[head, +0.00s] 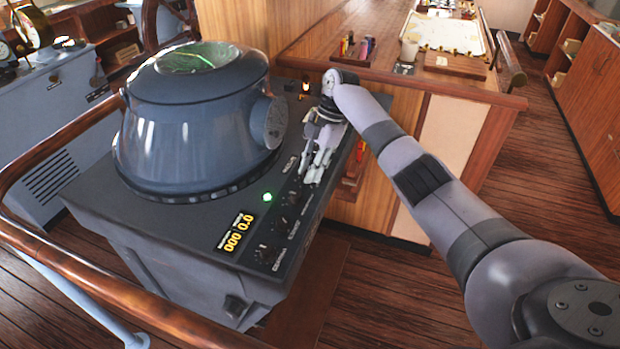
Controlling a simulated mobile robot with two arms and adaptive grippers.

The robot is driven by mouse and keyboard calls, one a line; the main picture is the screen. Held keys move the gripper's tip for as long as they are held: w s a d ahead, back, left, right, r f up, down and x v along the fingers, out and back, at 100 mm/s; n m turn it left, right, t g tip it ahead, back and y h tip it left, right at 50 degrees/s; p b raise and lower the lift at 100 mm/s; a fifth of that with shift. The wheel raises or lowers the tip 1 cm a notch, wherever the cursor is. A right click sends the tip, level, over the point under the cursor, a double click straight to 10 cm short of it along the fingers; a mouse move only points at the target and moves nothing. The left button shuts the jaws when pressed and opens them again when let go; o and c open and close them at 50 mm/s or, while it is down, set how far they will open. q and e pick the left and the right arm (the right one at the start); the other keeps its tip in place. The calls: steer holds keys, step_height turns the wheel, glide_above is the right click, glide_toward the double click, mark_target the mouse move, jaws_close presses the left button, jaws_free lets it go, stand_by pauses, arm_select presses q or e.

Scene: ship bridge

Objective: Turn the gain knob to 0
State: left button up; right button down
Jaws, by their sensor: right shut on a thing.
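The radar console (150,215) stands left of centre, with a sloping dark panel along its right side. My right gripper (313,178) reaches down onto the upper part of this panel from the right. Its fingers are shut on a knob there, which they hide almost fully. I cannot read its label or see its pointer, so its setting cannot be told. Other small black knobs (264,254) sit lower on the panel, with labels too small to read. My left gripper is not in view.
A green lamp (267,197) is lit beside a yellow display (235,231). A wooden handrail (60,137) curves around the console's left and front. A wooden chart table (480,87) stands behind. Wooden floor lies open at right.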

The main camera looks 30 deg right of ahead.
steer(key=n+b, duration=0.2)
steer(key=n+g+b, duration=0.1)
steer(key=n+b, duration=0.1)
steer(key=shift+w+g+h, duration=0.2)
steer(key=shift+g+h, duration=0.1)
steer(key=shift+h, duration=0.1)
steer(key=shift+r+n+g+b, duration=0.1)
steer(key=shift+n+g+b, duration=0.2)
steer(key=shift+n+b, duration=1.1)
steer(key=shift+h, duration=0.3)
steer(key=c, duration=1.4)
jaws_free()
steer(key=shift+o, duration=0.2)
